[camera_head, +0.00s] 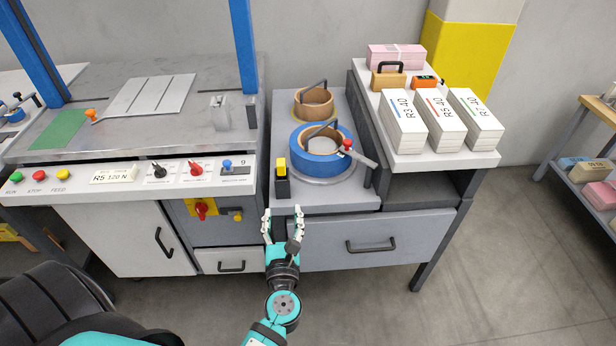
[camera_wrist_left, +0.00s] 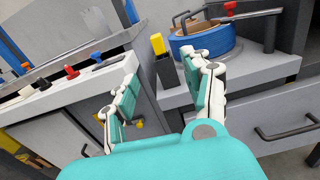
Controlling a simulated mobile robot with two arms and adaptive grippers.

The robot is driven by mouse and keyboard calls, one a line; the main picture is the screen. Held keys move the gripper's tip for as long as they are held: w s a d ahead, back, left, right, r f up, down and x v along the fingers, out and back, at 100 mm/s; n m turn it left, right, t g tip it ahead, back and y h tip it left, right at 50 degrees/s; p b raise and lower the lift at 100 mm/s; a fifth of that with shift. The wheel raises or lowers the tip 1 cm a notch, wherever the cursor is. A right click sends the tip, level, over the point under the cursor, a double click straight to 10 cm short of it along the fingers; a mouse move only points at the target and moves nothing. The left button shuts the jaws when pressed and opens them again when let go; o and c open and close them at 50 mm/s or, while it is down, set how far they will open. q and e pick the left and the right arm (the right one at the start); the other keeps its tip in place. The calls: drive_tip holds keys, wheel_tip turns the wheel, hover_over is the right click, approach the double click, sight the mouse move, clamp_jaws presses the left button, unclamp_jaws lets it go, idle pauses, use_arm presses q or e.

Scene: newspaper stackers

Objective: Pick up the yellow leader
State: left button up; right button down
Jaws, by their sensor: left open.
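The yellow leader (camera_head: 281,165) looks like a small yellow block. It stands upright in a black holder (camera_head: 283,187) near the front left corner of the grey bench top. It also shows in the left wrist view (camera_wrist_left: 157,44), beyond and between the fingers. My left gripper (camera_head: 283,213) is open and empty. It is in front of the bench edge, nearer to me than the yellow leader and apart from it. My right gripper is not in view.
A blue roll (camera_head: 322,165) with a handle and a red-knobbed lever sits right of the holder, with a tan roll (camera_head: 313,104) behind. A machine control panel (camera_head: 130,178) is at left. White stacks (camera_head: 403,120) stand on the right-hand table. Drawers (camera_head: 370,240) are below.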

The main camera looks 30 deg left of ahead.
use_arm(q)
drive_tip(key=p, duration=0.2)
approach(281, 168)
drive_tip(key=shift+n, duration=0.4)
drive_tip(key=x, duration=0.5)
drive_tip(key=shift+w+a+f, duration=0.2)
drive_tip(key=shift+w+f, duration=0.05)
drive_tip(key=shift+f, duration=0.1)
drive_tip(key=shift+w+a, duration=0.3)
drive_tip(key=shift+w, duration=0.15)
drive_tip(key=shift+w+a+r+p, duration=0.15)
drive_tip(key=shift+w+p, duration=0.1)
drive_tip(key=shift+p, duration=0.1)
drive_tip(key=x, duration=0.3)
drive_tip(key=shift+w+a+r+p, duration=0.1)
drive_tip(key=shift+w+r+p, duration=0.1)
drive_tip(key=shift+w+p, duration=0.15)
drive_tip(key=shift+w+a, duration=0.25)
drive_tip(key=shift+w, duration=0.05)
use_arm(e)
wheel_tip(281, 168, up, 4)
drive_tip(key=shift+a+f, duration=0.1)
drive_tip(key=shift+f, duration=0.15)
